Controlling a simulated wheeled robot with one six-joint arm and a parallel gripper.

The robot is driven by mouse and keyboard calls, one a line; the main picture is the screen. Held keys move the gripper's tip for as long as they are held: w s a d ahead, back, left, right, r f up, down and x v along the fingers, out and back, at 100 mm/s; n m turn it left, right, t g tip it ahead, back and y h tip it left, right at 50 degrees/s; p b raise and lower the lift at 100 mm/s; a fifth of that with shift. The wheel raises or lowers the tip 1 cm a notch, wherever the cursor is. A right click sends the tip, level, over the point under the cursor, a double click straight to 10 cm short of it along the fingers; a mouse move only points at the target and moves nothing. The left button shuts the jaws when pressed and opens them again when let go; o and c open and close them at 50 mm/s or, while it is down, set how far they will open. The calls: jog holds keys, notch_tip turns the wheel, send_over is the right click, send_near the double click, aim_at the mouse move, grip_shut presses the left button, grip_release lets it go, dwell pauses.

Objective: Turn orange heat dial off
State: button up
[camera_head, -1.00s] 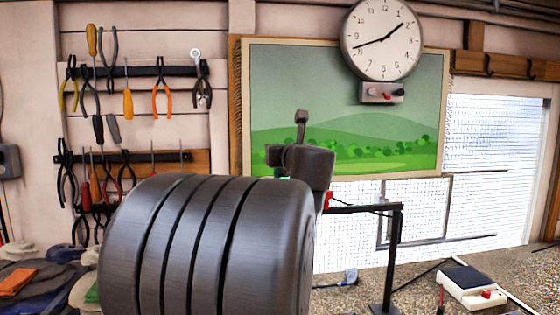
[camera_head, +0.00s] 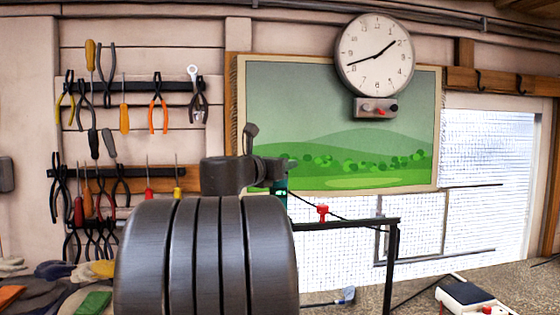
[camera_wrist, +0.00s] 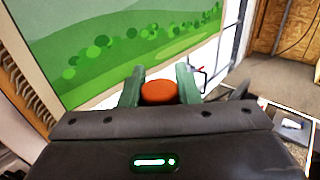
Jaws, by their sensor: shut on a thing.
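The orange dial (camera_wrist: 159,93) shows in the wrist view as a round orange face between my green fingers. My gripper (camera_wrist: 160,82) is shut on it, one finger on each side. What lies under the dial is hidden by my gripper body. In the head view my gripper (camera_head: 280,186) shows only partly, above my large dark arm link, and the orange dial cannot be made out there.
A black stand (camera_head: 391,260) with a red clamp (camera_head: 323,212) stands just right of my gripper. A white box with a dark top (camera_head: 466,293) sits on the bench at lower right. A golf picture (camera_head: 340,130), clock (camera_head: 374,55) and tool racks (camera_head: 140,86) are on the wall.

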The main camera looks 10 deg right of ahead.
jog(key=m+g+h+p, duration=0.1)
jog(key=g, duration=0.1)
jog(key=m+g+h+p, duration=0.1)
jog(key=m+g+p, duration=0.1)
jog(key=m+g+h+p, duration=0.1)
jog(key=g+h+p, duration=0.1)
jog(key=shift+s+d+r+m, duration=0.2)
jog(key=shift+r+m, duration=0.1)
jog(key=shift+r, duration=0.05)
jog(key=m+g+p, duration=0.1)
jog(key=g+p, duration=0.1)
jog(key=m+g+p, duration=0.1)
jog(key=g+p, duration=0.1)
jog(key=m+g+h+p, duration=0.1)
jog(key=p, duration=0.1)
jog(key=shift+s+d+m+g, duration=0.1)
jog(key=shift+s+m+g, duration=0.2)
jog(key=shift+g, duration=0.1)
jog(key=shift+s+f+m+g, duration=0.1)
jog(key=shift+f+m+g, duration=0.25)
jog(key=shift+m+g, duration=0.6)
jog(key=shift+s+m+g, duration=0.25)
jog(key=shift+m+g, duration=0.6)
jog(key=shift+g, duration=1.2)
jog(key=o, duration=1)
